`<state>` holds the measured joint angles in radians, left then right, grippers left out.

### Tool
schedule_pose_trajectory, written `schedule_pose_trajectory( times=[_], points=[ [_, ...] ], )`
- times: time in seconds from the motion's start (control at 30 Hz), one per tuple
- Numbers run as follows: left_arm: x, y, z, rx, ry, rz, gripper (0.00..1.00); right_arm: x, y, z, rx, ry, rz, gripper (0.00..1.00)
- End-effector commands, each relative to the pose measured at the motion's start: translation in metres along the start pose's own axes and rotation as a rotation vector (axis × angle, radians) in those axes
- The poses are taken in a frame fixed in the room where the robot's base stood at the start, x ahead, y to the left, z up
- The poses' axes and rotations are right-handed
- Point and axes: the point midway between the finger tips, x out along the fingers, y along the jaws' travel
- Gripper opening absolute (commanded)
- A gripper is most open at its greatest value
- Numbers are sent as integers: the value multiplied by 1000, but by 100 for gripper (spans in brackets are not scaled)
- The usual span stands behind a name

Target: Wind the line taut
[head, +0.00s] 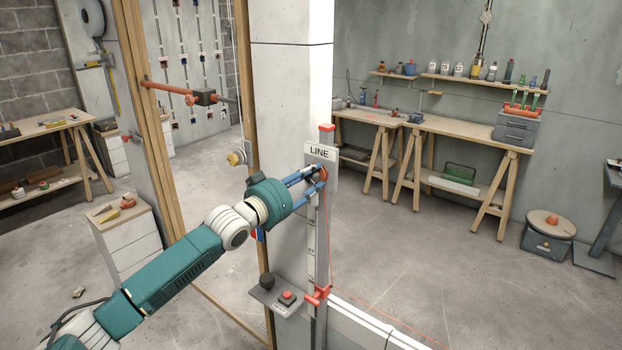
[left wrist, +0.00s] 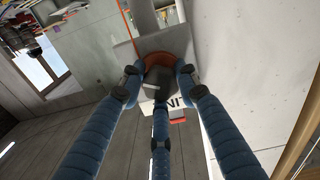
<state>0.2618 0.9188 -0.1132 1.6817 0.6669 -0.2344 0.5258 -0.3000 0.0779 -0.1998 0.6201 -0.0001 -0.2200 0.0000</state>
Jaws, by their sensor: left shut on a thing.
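A white sign reading LINE (head: 321,152) is fixed near the top of a grey upright post (head: 323,235) at the corner of a pale wall. My left gripper (head: 316,178) is at the post just below the sign, its blue fingers shut. In the left wrist view the fingers close around a dark grey knob (left wrist: 160,82) in front of a reddish-brown disc (left wrist: 168,60). The sign (left wrist: 176,103) shows upside down, partly hidden by the fingers. A thin red line (head: 329,232) runs down beside the post and out along the floor to the lower right. My right gripper is not seen.
A shelf with a red button (head: 287,296) and a dark knob (head: 266,281) juts out below my arm. A red bracket (head: 317,295) sits low on the post.

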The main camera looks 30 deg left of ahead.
Motion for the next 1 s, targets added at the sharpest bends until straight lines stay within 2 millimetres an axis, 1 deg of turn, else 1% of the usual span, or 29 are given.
schedule_pose_trajectory(
  times=[0.03, 0.5, 0.7, 1.0],
  points=[
    [0, -1, 4, 44, -9, -1, 5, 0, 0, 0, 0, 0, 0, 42],
    [0, -1, 4, 458, -18, 1, 5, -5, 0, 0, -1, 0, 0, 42],
    [0, -1, 4, 579, -21, 3, 5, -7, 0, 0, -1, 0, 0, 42],
    [0, -1, 4, 671, -22, 3, 5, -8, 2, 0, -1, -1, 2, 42]
  ],
)
